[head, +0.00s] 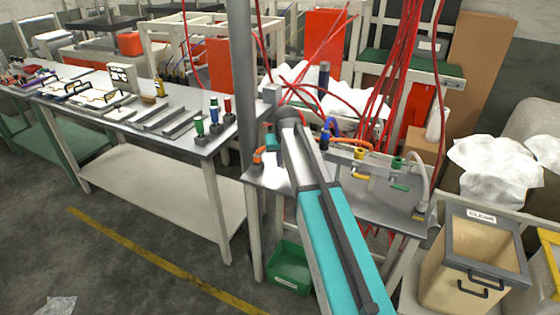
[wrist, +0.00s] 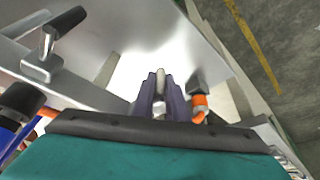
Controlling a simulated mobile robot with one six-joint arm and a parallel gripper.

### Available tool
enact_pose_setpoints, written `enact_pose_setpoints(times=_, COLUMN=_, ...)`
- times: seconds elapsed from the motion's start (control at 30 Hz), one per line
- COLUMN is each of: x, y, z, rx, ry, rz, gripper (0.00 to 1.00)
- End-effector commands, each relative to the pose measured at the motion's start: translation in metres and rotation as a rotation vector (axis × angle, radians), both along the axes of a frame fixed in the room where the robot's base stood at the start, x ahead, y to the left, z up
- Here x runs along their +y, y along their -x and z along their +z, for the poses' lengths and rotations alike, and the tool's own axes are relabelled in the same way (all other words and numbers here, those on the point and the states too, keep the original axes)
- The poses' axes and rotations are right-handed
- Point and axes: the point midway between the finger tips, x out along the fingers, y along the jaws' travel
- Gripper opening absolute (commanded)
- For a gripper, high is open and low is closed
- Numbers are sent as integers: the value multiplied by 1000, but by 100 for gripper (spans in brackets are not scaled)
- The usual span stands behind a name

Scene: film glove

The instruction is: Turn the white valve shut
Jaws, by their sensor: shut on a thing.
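In the wrist view my gripper (wrist: 160,84) has its two dark purple fingers shut on a narrow white piece, the white valve's handle (wrist: 160,73). Only the handle's tip shows between the fingertips; the valve's body and its turn angle are hidden. In the head view my arm reaches over the grey bench (head: 378,205), and its links hide the fingers and the white valve.
A black-handled lever (wrist: 65,24) and an orange hose end (wrist: 200,104) are close to my gripper. Blue (head: 325,132), yellow (head: 361,154) and green (head: 396,163) fittings stand along the bench. Red hoses (head: 392,80) hang behind. A metal post (head: 241,80) stands left.

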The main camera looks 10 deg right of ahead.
Motion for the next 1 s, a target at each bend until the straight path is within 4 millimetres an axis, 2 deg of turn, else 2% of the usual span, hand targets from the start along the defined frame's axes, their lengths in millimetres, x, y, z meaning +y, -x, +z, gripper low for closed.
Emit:
enact_pose_setpoints(times=0.27, x=2, y=-3, z=5, rx=50, ry=72, rz=6, gripper=0)
enact_pose_setpoints(times=1.0, x=-8, y=1, z=8, rx=337, ry=478, rz=5, gripper=0)
